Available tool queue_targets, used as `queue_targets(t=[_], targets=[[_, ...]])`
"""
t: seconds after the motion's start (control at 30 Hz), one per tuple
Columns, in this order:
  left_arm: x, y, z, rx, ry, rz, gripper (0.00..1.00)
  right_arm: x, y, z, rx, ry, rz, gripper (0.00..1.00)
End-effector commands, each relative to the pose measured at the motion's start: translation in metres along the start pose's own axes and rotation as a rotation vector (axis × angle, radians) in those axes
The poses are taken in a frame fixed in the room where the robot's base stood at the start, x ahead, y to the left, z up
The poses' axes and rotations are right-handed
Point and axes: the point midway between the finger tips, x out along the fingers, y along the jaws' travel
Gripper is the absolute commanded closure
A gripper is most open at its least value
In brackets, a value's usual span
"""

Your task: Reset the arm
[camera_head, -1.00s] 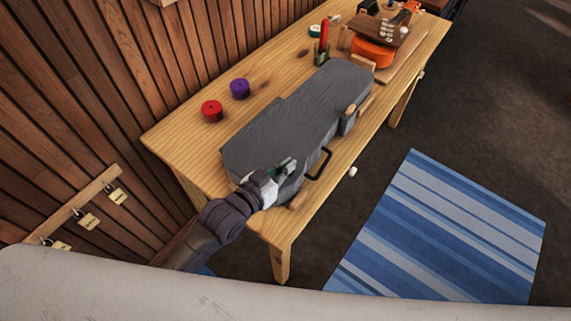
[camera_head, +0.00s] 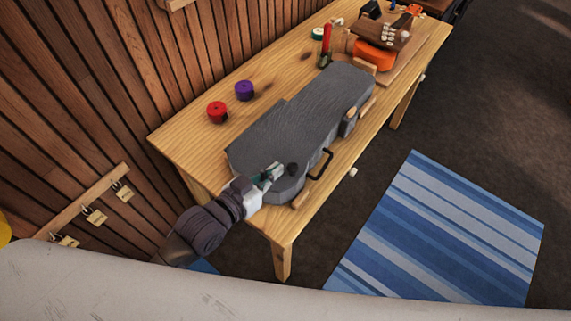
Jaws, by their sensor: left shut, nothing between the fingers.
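My left arm comes in from the lower left. Its gripper (camera_head: 274,173) is shut and empty, over the near end of a closed grey ukulele case (camera_head: 305,118). I cannot tell whether the fingertips touch the case. The case lies on a wooden table (camera_head: 190,133), with a dark handle (camera_head: 321,163) on its side facing the front edge. My right gripper is not in view.
A red roll (camera_head: 217,112) and a purple roll (camera_head: 244,90) stand behind the case. An orange ukulele body (camera_head: 374,56) lies at the far end. Padlocks (camera_head: 95,216) hang on a wall rack at left. A blue striped rug (camera_head: 440,228) covers open floor at right.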

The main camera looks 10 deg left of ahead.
Motion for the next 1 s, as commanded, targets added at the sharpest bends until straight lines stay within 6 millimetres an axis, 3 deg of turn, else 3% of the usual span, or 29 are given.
queue_targets(t=[0.2,0.63,0.77,1.0], targets=[[-0.032,0.001,0.002,0.001,-0.001,0.000,1.00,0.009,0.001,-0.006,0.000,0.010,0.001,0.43],[-0.042,-0.001,0.005,0.001,-0.047,-0.024,1.00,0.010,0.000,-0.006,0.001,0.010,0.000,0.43],[-0.054,-0.010,0.028,-0.005,-0.220,-0.105,1.00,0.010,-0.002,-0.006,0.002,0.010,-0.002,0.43],[-0.106,-0.027,0.076,-0.047,-0.589,-0.255,1.00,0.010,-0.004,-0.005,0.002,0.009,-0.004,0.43]])
